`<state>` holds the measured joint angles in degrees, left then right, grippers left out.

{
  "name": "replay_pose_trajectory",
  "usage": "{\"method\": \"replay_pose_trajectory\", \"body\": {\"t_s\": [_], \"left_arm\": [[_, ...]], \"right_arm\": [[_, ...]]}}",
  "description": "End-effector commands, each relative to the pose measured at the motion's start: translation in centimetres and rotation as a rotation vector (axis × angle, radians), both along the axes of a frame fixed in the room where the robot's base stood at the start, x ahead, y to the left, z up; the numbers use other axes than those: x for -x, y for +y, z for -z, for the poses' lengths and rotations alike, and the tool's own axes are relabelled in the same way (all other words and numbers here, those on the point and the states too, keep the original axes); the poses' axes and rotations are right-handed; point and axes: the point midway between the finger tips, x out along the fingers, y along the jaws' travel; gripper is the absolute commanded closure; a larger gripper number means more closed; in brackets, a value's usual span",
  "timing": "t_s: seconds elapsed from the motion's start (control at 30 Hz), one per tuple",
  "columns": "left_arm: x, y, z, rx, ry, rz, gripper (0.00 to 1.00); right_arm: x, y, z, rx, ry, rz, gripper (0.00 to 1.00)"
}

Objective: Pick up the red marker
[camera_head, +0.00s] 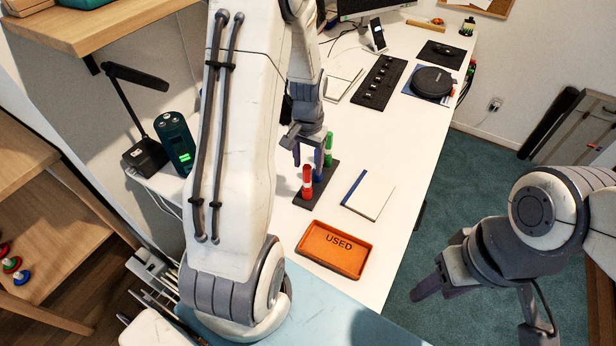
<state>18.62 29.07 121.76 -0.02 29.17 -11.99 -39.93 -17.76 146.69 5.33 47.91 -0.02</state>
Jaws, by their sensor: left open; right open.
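The red marker (307,181) stands upright in a dark holder (326,181) on the white desk. A green marker (328,150) stands in the same holder behind it, and a blue marker (319,172) shows partly between them. My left gripper (307,158) points down just behind and above the red marker, close to the green and blue ones. It is open, and its fingers partly cover the blue and green markers. My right gripper (428,291) is open and empty over the floor at the right, away from the desk.
An orange tray marked USED (336,249) lies in front of the holder. A notebook (368,194) lies to the holder's right. A dark green device with lit bars (175,143) and a black lamp (146,156) stand at the left. The desk's right edge is mostly clear.

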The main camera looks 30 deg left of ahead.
Motion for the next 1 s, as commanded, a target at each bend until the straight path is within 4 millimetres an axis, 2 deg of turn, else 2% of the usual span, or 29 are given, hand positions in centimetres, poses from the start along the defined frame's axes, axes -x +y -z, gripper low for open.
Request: {"method": "replay_pose_trajectory", "body": {"t_s": [0.3,0.43,0.63,0.7,0.8,1.0], "left_arm": [[0.4,-0.1,4.3,0.001,0.003,0.002,0.39],[0.4,-0.1,5.0,0.000,0.000,0.002,0.39],[0.3,-0.1,5.0,0.000,-0.001,0.002,0.39],[0.3,-0.1,5.0,0.000,-0.001,0.002,0.65],[0.3,-0.1,5.0,0.000,-0.001,0.002,1.00],[0.3,-0.1,5.0,0.000,0.000,0.002,1.00]], "right_arm": [[0.0,0.0,-0.7,0.000,0.000,0.000,0.50],[0.0,0.0,-0.7,0.000,0.000,0.000,0.50],[0.0,0.0,-0.7,0.000,0.000,0.000,0.50],[0.0,0.0,-0.7,0.000,0.000,0.000,0.50],[0.0,0.0,-0.7,0.000,0.000,0.000,0.50],[0.0,0.0,-0.7,0.000,0.000,0.000,0.50]]}}
